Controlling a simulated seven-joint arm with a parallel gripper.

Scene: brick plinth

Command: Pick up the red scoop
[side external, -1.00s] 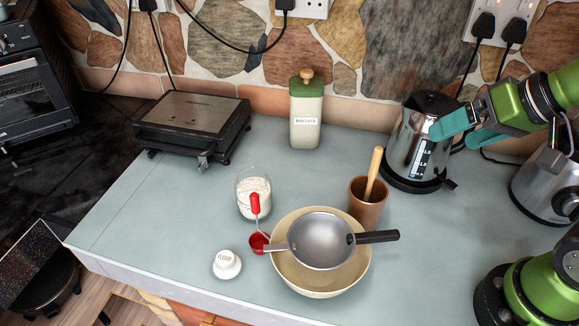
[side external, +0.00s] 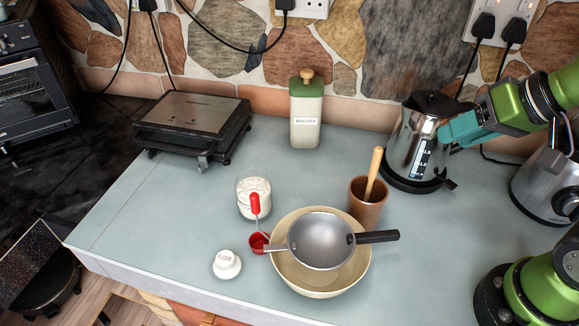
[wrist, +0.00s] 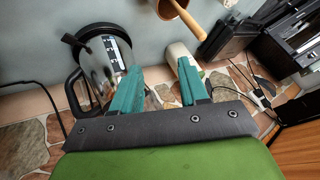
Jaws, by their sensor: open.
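The red scoop (side external: 256,204) stands out in the side external view, at the front middle of the worktop. Its red handle points up in front of the glass jar of white powder (side external: 248,184), and its red cup is low beside the cream bowl's left rim. Whether the handle touches the jar I cannot tell. My gripper (side external: 447,138) is far to the upper right of the scoop, in front of the kettle. In the wrist view my gripper (wrist: 160,72) has its teal fingers apart with nothing between them. The scoop is not visible in that view.
The cream bowl (side external: 300,287) carries a metal sieve (side external: 321,241) with a dark handle. A brown pot (side external: 367,206) with a wooden handle stands behind it. The kettle (side external: 408,148) is beside my gripper. A white lid (side external: 226,264) lies front left; worktop left of the jar is clear.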

